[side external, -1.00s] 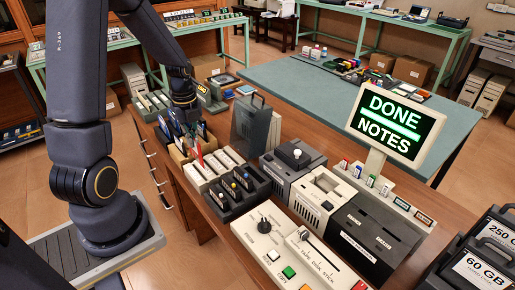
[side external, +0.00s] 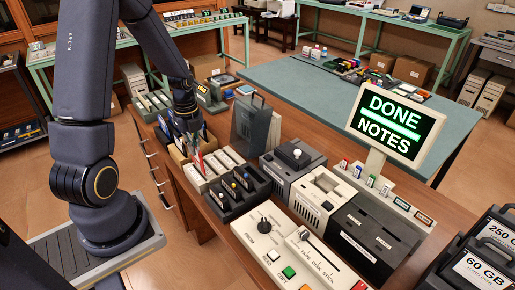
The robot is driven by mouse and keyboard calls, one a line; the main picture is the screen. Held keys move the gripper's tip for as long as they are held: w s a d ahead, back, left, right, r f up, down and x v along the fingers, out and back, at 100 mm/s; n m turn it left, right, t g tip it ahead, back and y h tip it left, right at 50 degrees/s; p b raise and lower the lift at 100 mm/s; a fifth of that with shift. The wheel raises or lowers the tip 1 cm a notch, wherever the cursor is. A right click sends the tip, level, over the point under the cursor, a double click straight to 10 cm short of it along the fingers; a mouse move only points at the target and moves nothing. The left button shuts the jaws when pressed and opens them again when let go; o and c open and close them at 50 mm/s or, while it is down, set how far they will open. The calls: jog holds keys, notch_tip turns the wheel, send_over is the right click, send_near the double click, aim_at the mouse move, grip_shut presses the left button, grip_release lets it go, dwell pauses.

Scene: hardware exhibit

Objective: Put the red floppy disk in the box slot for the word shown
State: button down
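My gripper (side external: 187,124) points down over a brown box (side external: 178,154) that holds several upright blue and dark disks. Whether its fingers are open or shut is hidden among the disks. A narrow red-and-white piece (side external: 197,164) stands at the box's right front edge, just below my gripper; I cannot tell whether it is the red floppy disk. The sign (side external: 397,123) shows "DONE" above a green line and "NOTES" below it. A pale slotted rack (side external: 203,181) and a black slotted rack (side external: 229,207) stand in front of the box; their slot labels are too small to read.
A dark translucent upright case (side external: 249,125) stands right of the box. Grey machines (side external: 290,160) and a control panel with a knob and buttons (side external: 262,230) fill the desk's right side. Black cases labelled in GB (side external: 478,268) stand at the lower right.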

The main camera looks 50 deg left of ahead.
aim_at(196, 158)
jog(key=shift+f, duration=0.55)
dwell(1.2)
jog(key=shift+f, duration=1.95)
jog(key=c, duration=1.2)
grip_release()
jog(key=shift+c, duration=0.2)
jog(key=shift+r, duration=0.1)
jog(key=shift+r, duration=3.9)
